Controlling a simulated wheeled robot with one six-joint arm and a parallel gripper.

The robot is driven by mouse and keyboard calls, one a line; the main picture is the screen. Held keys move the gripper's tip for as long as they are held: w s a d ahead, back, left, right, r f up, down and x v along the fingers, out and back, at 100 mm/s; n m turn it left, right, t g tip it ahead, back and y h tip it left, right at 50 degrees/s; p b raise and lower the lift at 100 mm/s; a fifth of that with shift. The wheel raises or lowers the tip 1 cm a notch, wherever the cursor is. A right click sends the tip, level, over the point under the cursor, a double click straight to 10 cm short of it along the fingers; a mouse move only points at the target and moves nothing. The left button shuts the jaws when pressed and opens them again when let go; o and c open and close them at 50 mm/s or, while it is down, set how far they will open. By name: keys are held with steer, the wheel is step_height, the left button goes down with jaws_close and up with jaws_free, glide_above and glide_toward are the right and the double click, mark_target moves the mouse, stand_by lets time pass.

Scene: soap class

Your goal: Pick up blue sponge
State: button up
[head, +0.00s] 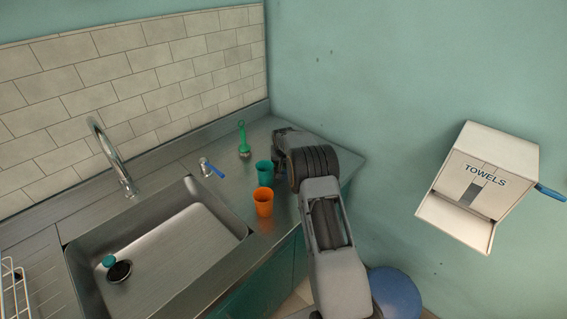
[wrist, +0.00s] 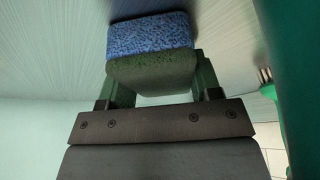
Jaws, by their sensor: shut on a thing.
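The blue sponge (wrist: 150,36) shows in the wrist view as a block with a speckled blue layer and a dark green layer. It sits between the two fingers of my gripper (wrist: 153,80), which are shut on it from both sides. A metal surface is close around the sponge; I cannot tell whether it touches it. In the head view my arm reaches over the counter's right end, and its own links hide the gripper and the sponge.
A teal cup (head: 264,173) and an orange cup (head: 263,202) stand close left of my arm. A green brush (head: 243,140) stands behind them. The sink (head: 165,250) and tap (head: 112,158) are left. A towel dispenser (head: 482,185) hangs on the right wall.

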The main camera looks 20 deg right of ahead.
step_height(320, 180, up, 3)
steer(key=shift+b, duration=0.3)
steer(key=s+a+r+b, duration=0.4)
steer(key=s+r, duration=0.6)
steer(key=s, duration=0.3)
steer(key=shift+a+b, duration=0.4)
steer(key=shift+a, duration=0.15)
steer(key=shift+r, duration=0.1)
